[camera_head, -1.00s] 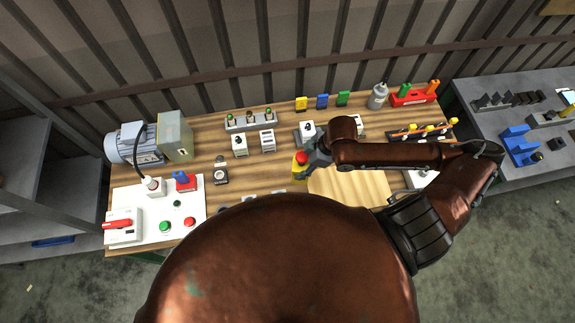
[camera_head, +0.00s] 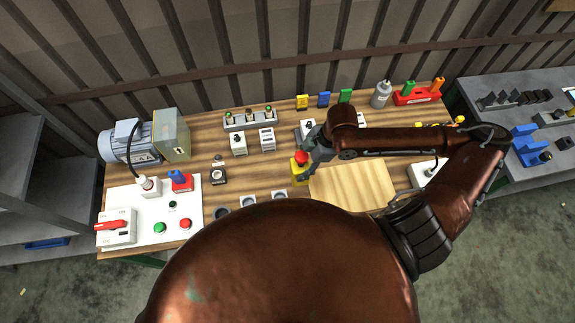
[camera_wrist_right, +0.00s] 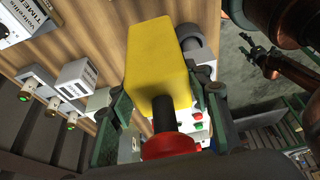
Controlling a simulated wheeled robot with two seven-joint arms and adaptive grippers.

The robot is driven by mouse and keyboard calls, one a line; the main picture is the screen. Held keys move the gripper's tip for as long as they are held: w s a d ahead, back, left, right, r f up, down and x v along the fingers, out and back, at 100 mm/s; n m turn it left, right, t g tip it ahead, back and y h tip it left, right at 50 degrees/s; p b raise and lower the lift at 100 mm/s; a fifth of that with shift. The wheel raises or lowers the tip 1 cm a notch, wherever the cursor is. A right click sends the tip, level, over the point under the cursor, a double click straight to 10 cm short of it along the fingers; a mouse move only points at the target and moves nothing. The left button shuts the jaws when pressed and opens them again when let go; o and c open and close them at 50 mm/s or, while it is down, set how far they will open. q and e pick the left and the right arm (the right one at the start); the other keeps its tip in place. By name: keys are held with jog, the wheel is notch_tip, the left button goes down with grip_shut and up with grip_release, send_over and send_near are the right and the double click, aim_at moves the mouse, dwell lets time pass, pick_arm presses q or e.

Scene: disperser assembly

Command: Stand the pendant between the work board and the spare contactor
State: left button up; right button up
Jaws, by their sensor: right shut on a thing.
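The pendant is a yellow box with a red mushroom button (camera_head: 300,166). My right gripper (camera_head: 306,160) is shut on it, with the red button uppermost in the head view. The pendant fills the middle of the right wrist view (camera_wrist_right: 160,60), between the two fingers. It is at the back left corner of a pale wooden board (camera_head: 352,186), likely the work board. I cannot tell whether its base touches the table. White contactor-like devices (camera_head: 238,144) and (camera_head: 267,139) stand behind and to the left; which is the spare contactor is unclear. My left gripper is not in view.
A small dark device (camera_head: 218,176) lies left of the pendant, with bare table between. Several grey round parts (camera_head: 250,200) line the front. A white control panel (camera_head: 150,218) and motor (camera_head: 130,143) are at left. A device (camera_head: 308,128) stands close behind my gripper.

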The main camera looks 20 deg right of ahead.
jog(key=shift+w+a+f+b, duration=0.1)
jog(key=shift+w+f+b, duration=0.15)
jog(key=shift+w+b, duration=0.25)
jog(key=shift+w+f+b, duration=0.25)
jog(key=shift+w+b, duration=0.15)
jog(key=shift+w, duration=0.05)
pick_arm(q)
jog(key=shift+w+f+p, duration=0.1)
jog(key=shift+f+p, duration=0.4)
jog(key=shift+p, duration=0.4)
pick_arm(e)
jog(key=w+f, duration=0.6)
jog(key=f, duration=0.3)
jog(key=shift+w+a+f, duration=0.2)
jog(key=shift+w+a, duration=0.1)
jog(key=shift+a, duration=0.05)
jog(key=o, duration=1.6)
jog(key=shift+f, duration=0.15)
jog(key=shift+o, duration=0.2)
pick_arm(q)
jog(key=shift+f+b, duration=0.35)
pick_arm(e)
jog(key=v, duration=1.2)
